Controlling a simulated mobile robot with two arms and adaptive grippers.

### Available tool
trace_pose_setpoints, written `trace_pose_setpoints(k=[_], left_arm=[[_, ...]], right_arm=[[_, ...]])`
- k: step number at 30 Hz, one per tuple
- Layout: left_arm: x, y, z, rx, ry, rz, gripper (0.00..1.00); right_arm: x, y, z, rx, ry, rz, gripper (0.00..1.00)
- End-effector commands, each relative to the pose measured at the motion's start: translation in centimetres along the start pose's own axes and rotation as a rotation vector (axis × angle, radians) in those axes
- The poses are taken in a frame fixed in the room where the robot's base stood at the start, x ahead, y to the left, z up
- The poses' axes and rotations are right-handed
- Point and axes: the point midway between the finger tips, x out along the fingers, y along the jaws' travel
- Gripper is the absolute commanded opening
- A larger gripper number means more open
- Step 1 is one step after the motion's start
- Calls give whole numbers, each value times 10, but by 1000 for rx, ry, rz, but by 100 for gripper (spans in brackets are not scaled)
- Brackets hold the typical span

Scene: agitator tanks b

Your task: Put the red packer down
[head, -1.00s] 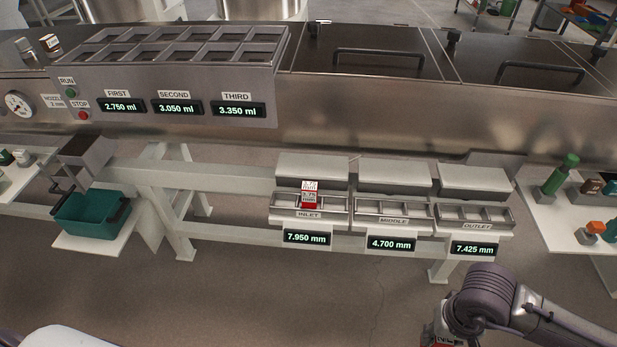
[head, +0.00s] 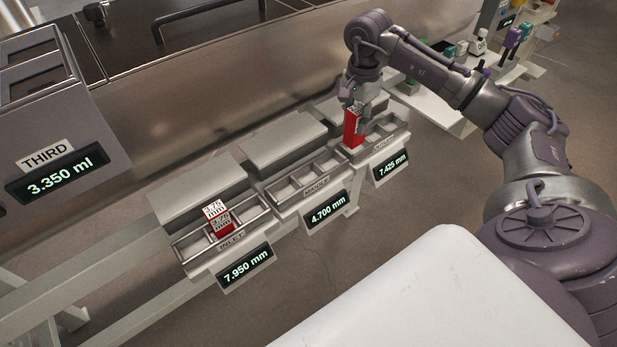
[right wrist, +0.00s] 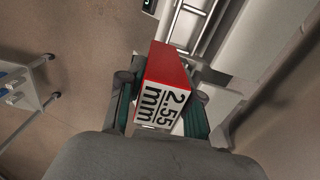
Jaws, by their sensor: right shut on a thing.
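A red packer (head: 353,128), a tall block with a white end, is in my right gripper (head: 358,100). Its white end reads 2.55 mm in the right wrist view (right wrist: 165,103), between the two teal-padded fingers. In the head view the packer is upright at the left compartment of the outlet tray (head: 391,143); I cannot tell whether its lower end touches the tray floor. Another red packer (head: 222,224), with white labels reading 3.75 mm, stands in the inlet tray (head: 192,252). My left gripper is out of view.
The middle tray (head: 309,186) looks empty. Displays below the trays read 7.950, 4.700 and 7.425 mm. Grey housings (head: 283,139) stand behind the trays. A white side table (head: 440,117) with several coloured items lies beyond the outlet, close to my right arm.

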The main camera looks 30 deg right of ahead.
Motion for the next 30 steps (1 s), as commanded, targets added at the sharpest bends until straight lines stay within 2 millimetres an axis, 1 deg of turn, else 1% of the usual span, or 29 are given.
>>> trace_pose_setpoints(k=[2, 5, 9, 12, 16, 19, 23, 30], left_arm=[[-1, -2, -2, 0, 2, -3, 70], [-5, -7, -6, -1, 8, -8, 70], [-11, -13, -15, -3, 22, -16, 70], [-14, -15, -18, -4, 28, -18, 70], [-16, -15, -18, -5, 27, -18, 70], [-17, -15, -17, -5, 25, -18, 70], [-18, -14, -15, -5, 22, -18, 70], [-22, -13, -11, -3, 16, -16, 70]], right_arm=[[4, -4, 8, 11, -4, 1, 0], [14, -10, 28, 9, -5, 3, 0], [34, -22, 59, 6, -6, 2, 0], [47, -30, 79, 7, -6, 2, 0], [60, -37, 98, 8, -3, 2, 0], [65, -40, 105, 9, -1, 0, 0], [72, -40, 107, 11, -1, 1, 0], [104, -40, 107, 10, -1, 2, 0]])
